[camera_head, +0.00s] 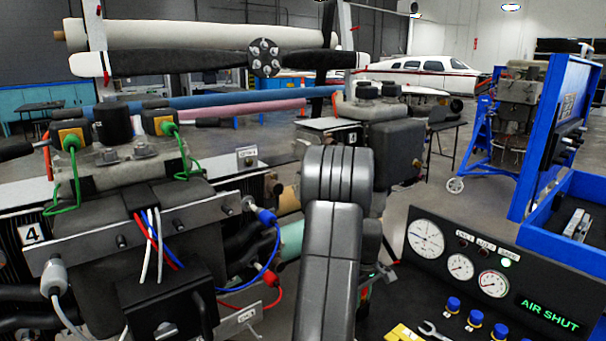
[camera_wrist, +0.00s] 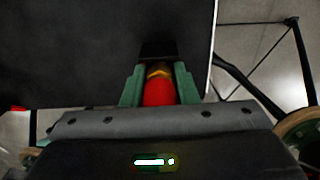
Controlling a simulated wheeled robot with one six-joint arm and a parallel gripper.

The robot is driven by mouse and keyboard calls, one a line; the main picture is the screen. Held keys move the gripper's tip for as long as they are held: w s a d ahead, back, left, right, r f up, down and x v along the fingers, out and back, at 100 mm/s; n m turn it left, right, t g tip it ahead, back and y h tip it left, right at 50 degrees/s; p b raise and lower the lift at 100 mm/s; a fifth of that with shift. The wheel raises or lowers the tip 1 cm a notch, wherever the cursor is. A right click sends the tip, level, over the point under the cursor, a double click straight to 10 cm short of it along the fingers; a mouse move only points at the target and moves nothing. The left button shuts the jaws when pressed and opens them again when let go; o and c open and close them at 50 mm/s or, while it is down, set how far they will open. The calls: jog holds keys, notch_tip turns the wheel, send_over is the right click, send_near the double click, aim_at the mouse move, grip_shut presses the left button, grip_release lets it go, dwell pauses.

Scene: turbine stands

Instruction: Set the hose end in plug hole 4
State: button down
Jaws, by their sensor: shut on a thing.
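In the wrist view my gripper (camera_wrist: 158,82) has its two green fingers shut on the hose end (camera_wrist: 158,93), a red piece with a brass-coloured collar. The far tip of the hose end meets a dark area, and I cannot tell whether it touches anything or sits in a hole. A large dark surface fills the upper left of that view. In the head view my own arm hides most of the gripper and the hose end. I cannot make out plug hole 4 itself.
A gauge panel (camera_head: 490,285) reading AIR SHUT stands at the lower right, with blue knobs and a wrench (camera_head: 433,331). Blue and red hose fittings (camera_head: 266,216) hang beside the left engine block. A blue cart (camera_head: 566,130) stands at the right.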

jog(key=shift+r+p, duration=0.45)
jog(key=shift+r, duration=0.25)
dwell(0.3)
jog(key=shift+r+p, duration=1.25)
jog(key=shift+r, duration=0.6)
